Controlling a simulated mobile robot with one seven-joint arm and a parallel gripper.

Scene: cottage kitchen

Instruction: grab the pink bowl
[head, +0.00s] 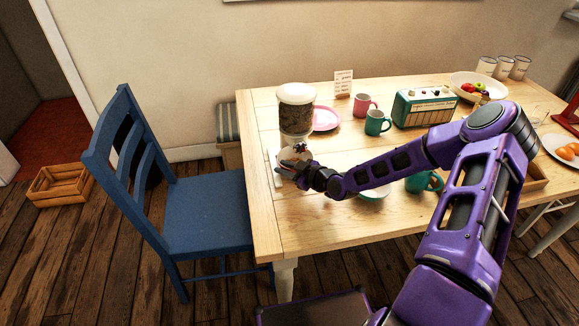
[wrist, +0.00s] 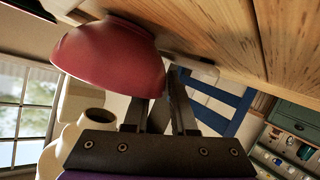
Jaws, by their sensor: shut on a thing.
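The pink bowl (wrist: 108,58) fills the upper left of the wrist view, tilted in that picture, with its outer side showing. My gripper (wrist: 168,100) is shut on the bowl at its edge; the exact contact is partly hidden by the fingers. I cannot tell whether the bowl touches the tabletop.
A pink plate (head: 326,119), a pink mug (head: 363,105), teal mugs (head: 376,123) and a radio (head: 424,107) are to the right. A blue chair (head: 205,208) stands at the table's left. The table's front left corner is clear.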

